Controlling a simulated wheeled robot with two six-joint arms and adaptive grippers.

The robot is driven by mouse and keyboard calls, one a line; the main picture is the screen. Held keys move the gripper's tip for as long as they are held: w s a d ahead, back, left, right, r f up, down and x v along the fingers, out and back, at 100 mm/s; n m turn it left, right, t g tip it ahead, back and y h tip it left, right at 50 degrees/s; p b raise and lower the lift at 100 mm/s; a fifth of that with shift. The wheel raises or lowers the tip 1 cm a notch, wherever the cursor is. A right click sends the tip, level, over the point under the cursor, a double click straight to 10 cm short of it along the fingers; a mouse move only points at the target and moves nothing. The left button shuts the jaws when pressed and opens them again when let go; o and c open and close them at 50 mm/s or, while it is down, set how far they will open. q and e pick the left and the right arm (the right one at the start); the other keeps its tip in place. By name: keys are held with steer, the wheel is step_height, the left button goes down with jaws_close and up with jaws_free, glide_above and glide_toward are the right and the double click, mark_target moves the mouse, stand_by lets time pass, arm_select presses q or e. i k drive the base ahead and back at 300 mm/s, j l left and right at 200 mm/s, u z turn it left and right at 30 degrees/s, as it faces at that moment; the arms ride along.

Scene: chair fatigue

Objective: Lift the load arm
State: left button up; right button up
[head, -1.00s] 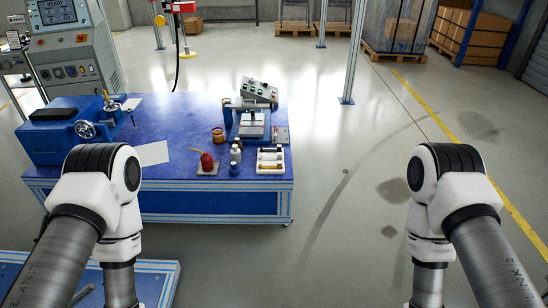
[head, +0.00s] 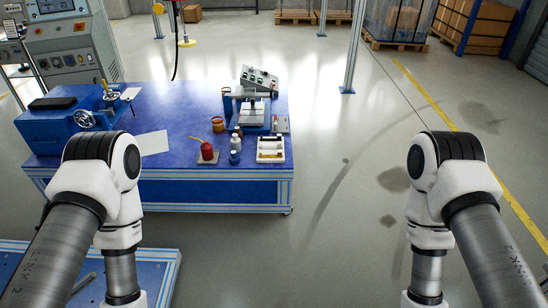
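No load arm can be made out in the head view. Both of my arms reach in from the bottom corners, bent down at the elbow joints. Their grippers are below the picture's edge, so I cannot see whether they are open or shut or hold anything. A blue workbench (head: 185,191) stands ahead, left of centre. A small device with a grey plate (head: 252,112) sits at its back right, with a sloped control box (head: 259,80) behind it.
On the bench are a blue vise (head: 50,130), a red oil can (head: 207,152), small bottles (head: 236,143) and a white tray (head: 270,157). A control console (head: 70,45) stands back left. A grey post (head: 355,50) rises beyond. The floor right of the bench is open.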

mark_target(249, 92)
steer(key=i+l+z, duration=0.1)
steer(key=i+l, duration=0.25)
steer(key=i, duration=0.15)
steer(key=i+l+z, duration=0.1)
steer(key=i+l, duration=0.2)
steer(key=i, duration=0.2)
steer(key=i+l+z, duration=0.1)
steer(key=i+l, duration=0.2)
steer(key=i, duration=0.25)
steer(key=i+j+z, duration=0.1)
steer(key=i+j, duration=0.35)
steer(key=i, duration=0.2)
steer(key=i+j+z, duration=0.1)
steer(key=i+j, duration=0.4)
steer(key=i, duration=0.2)
